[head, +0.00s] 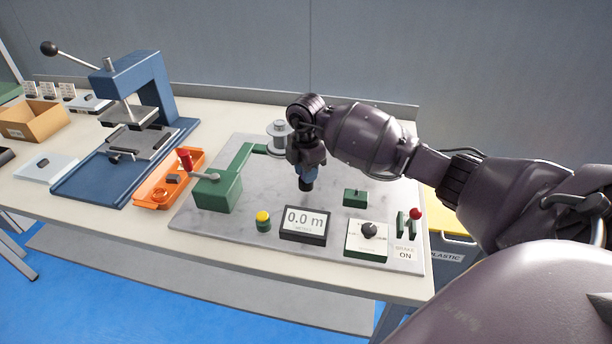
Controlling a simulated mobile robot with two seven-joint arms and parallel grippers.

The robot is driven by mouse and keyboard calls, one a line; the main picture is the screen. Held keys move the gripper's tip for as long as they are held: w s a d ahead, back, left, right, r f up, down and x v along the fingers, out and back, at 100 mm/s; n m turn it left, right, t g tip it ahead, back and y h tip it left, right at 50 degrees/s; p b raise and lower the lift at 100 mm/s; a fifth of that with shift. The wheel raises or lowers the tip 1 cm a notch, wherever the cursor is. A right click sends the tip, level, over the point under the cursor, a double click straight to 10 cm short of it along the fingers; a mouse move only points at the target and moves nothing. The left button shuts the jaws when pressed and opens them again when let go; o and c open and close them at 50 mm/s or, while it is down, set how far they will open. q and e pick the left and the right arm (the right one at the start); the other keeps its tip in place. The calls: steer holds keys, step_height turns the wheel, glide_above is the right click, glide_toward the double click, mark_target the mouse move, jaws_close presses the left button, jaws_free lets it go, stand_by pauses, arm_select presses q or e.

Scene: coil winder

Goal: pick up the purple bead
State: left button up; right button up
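I cannot make out a purple bead in the head view; it may be hidden or too small to tell. My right gripper (306,184) points down over the grey marbled board of the coil winder (330,187), behind the display. Its fingertips look dark and close together, and I cannot tell whether they are shut or hold something. My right arm comes in from the right and covers part of the board's back right. My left gripper is out of view.
A green crank unit (218,192), grey spool (279,138), "0.0 m" display (304,222), yellow button (263,217), dial box (367,238) and red-knobbed brake lever (415,214) stand on the board. Left are an orange tray (150,199), blue press (160,85) and cardboard box (35,121).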

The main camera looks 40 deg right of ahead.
steer(key=c, duration=0.3)
steer(key=shift+c, duration=0.2)
steer(key=shift+r, duration=0.6)
step_height(320, 180, up, 19)
steer(key=p, duration=0.3)
steer(key=shift+f, duration=0.1)
